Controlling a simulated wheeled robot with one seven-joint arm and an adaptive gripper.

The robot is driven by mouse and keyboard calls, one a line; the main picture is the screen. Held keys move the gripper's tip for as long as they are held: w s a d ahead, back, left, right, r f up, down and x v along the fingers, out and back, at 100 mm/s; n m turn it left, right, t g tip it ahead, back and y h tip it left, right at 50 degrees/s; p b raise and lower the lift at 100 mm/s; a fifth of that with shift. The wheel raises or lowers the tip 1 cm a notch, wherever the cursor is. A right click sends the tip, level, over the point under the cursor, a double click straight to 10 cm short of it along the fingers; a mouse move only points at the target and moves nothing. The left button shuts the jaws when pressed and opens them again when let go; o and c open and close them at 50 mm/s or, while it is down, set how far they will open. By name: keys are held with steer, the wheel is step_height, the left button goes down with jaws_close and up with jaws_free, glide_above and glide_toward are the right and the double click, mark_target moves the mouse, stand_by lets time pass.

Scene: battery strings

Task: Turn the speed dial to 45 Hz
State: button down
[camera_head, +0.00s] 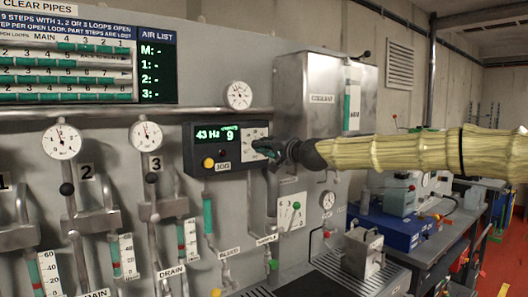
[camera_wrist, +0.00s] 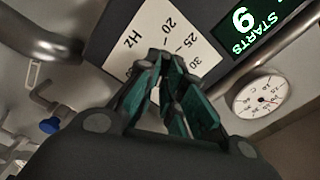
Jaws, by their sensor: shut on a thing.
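The speed dial's white scale plate (camera_head: 252,134) is on the right of a dark control box (camera_head: 198,160). In the wrist view the plate (camera_wrist: 155,28) shows the marks 20, 25, 30 and Hz, tilted. The green display (camera_head: 208,134) reads 43 Hz. My gripper (camera_head: 264,148) reaches in from the right, in front of the plate. In the wrist view its dark green fingers (camera_wrist: 166,64) are closed in on the dial's knob, which they hide. The knob's pointer cannot be seen.
A pipe (camera_head: 110,113) runs along the wall above. A round gauge (camera_head: 239,95) is above the box; it also shows in the wrist view (camera_wrist: 259,93).

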steer(key=shift+d+m+b, duration=0.1)
steer(key=shift+m+b, duration=0.4)
steer(key=shift+m, duration=0.7)
steer(key=c, duration=1.5)
jaws_free()
steer(key=shift+c, duration=0.2)
steer(key=v, duration=1.2)
steer(key=shift+f, duration=0.2)
